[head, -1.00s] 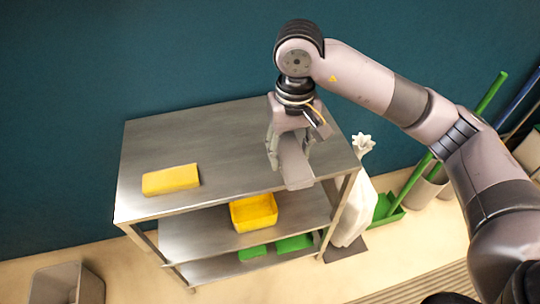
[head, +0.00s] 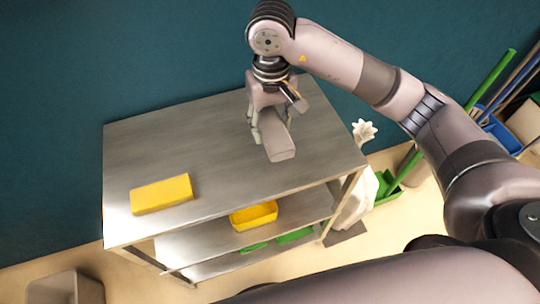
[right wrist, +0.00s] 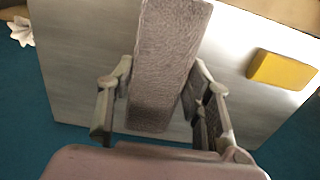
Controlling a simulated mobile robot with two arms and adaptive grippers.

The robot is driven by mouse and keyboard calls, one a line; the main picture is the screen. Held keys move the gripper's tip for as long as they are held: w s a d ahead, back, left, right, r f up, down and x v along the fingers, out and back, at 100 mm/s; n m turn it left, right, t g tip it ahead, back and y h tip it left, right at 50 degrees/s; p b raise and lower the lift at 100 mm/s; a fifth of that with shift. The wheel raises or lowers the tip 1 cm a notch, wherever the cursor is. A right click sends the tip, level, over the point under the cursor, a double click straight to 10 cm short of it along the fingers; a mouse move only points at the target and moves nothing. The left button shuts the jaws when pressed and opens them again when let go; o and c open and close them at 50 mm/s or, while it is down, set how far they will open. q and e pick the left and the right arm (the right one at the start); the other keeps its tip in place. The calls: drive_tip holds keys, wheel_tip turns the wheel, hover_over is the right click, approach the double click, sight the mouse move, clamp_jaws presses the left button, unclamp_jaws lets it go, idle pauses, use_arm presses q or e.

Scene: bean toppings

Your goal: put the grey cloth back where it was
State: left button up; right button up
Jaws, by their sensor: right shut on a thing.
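The grey cloth (head: 280,142) is a folded long block in my right gripper (head: 268,132). It is over the right half of the metal table's top (head: 225,150). I cannot tell whether it touches the top. In the right wrist view, the cloth (right wrist: 168,60) lies between the two fingers of the gripper (right wrist: 160,98), which is shut on it. My left gripper is not in view.
A yellow cloth (head: 162,194) lies on the left part of the top. A yellow bin (head: 254,215) stands on the shelf below. A white bag (head: 355,205) and a green dustpan (head: 388,188) are right of the table. A grey bin (head: 66,288) stands at lower left.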

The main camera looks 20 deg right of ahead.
wheel_tip(320, 180, down, 9)
drive_tip(key=shift+w+f+p, duration=0.15)
drive_tip(key=shift+f+p, duration=0.05)
drive_tip(key=shift+p, duration=0.45)
drive_tip(key=shift+f, duration=0.6)
wheel_tip(320, 180, down, 3)
drive_tip(key=shift+f+p, duration=0.1)
drive_tip(key=shift+p, duration=0.25)
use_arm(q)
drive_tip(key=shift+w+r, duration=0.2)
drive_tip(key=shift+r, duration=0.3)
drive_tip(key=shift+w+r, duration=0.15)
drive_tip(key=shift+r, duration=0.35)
use_arm(e)
drive_tip(key=shift+f, duration=0.1)
drive_tip(key=shift+f, duration=0.1)
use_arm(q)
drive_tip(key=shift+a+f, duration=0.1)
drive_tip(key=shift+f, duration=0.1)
use_arm(e)
drive_tip(key=o, duration=1.1)
